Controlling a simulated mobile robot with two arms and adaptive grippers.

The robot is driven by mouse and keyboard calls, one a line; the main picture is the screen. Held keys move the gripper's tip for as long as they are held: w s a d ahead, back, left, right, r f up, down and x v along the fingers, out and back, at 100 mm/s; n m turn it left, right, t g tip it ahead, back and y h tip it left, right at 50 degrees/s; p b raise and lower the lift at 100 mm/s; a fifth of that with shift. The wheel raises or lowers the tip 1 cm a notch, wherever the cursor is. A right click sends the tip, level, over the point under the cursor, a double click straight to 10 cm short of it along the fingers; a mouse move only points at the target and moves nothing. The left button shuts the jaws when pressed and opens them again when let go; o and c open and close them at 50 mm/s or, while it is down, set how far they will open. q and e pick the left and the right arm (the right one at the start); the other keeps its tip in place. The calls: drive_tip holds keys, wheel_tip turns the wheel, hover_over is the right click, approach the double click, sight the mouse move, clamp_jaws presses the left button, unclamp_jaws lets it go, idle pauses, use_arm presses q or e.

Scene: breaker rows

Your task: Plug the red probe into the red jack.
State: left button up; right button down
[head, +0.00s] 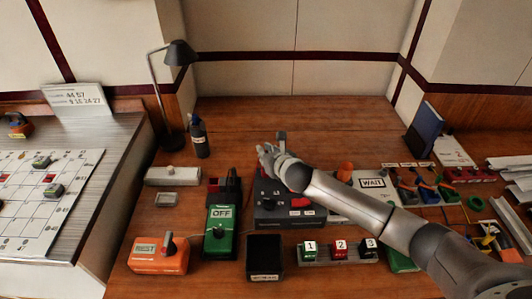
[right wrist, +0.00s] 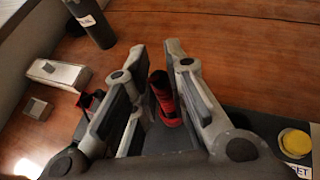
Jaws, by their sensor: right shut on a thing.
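My right gripper (head: 270,157) is over the back of a dark grey box (head: 272,214) in the middle of the bench. In the right wrist view its fingers (right wrist: 156,85) are closed around the red probe (right wrist: 164,98), a red body with a dark end. The probe points away from the palm; its tip's contact with the box is unclear. The arm hides much of the box in the head view, and I cannot make out the red jack. My left gripper is not in view.
A small red-and-black block (head: 213,185) stands left of the box, behind a green OFF unit (head: 220,235). An orange unit (head: 158,258), a black box (head: 265,258) and numbered switches (head: 340,248) line the front. A lamp (head: 180,55) and bottle (head: 199,138) stand behind. The bench's back is clear.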

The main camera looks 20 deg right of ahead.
drive_tip(key=shift+f, duration=0.2)
drive_tip(key=c, duration=1.4)
unclamp_jaws()
drive_tip(key=shift+c, duration=0.2)
drive_tip(key=shift+r, duration=0.15)
drive_tip(key=shift+r, duration=0.1)
drive_tip(key=v, duration=1.2)
